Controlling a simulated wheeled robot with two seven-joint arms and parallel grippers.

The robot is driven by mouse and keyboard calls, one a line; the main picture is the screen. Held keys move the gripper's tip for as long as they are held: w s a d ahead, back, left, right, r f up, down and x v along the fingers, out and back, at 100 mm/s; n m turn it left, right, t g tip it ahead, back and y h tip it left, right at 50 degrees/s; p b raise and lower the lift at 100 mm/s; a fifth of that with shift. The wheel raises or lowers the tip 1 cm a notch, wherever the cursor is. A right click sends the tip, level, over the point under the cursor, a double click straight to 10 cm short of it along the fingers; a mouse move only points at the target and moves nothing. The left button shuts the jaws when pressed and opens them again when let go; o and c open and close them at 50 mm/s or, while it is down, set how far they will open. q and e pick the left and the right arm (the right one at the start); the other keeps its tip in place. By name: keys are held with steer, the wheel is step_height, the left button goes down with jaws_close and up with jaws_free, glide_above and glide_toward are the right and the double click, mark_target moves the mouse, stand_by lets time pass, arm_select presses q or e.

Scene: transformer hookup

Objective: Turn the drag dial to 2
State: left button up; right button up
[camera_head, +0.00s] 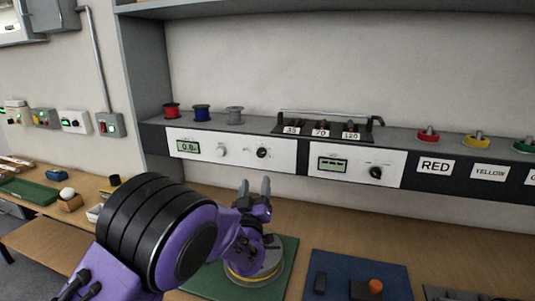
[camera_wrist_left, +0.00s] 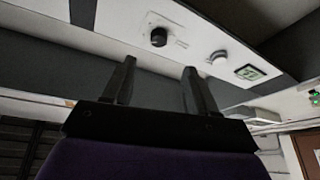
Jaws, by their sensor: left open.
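The left white panel (camera_head: 230,163) has a small display reading about 0.8, a pale knob (camera_head: 221,150) and a black dial (camera_head: 262,153). The right panel (camera_head: 352,188) has a display and a black dial (camera_head: 376,172). The labels are too small to tell which is the drag dial. My left gripper (camera_head: 254,188) is open and empty, fingers pointing up, below the left panel's black dial and apart from it. In the left wrist view, the black dial (camera_wrist_left: 158,37) is beyond the open fingers (camera_wrist_left: 160,75), with the pale knob (camera_wrist_left: 218,57) to its right. My right gripper is not visible.
Red, blue and grey spools (camera_head: 202,113) stand on the ledge above the left panel. A rack (camera_head: 322,127) marked 35, 70 and 120 is beside them. A green mat with a round metal thing (camera_head: 248,276) lies beneath my left arm; a blue mat (camera_head: 335,265) lies right.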

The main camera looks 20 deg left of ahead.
mark_target(261, 154)
arm_select(q)
steer(key=p+x, duration=0.4)
steer(key=x, duration=0.6)
steer(key=shift+s+d+r, duration=0.1)
steer(key=shift+r, duration=0.05)
steer(key=shift+w+r, duration=0.15)
steer(key=shift+w, duration=0.25)
steer(key=shift+s, duration=0.1)
steer(key=shift+r, duration=0.1)
steer(key=c, duration=1)
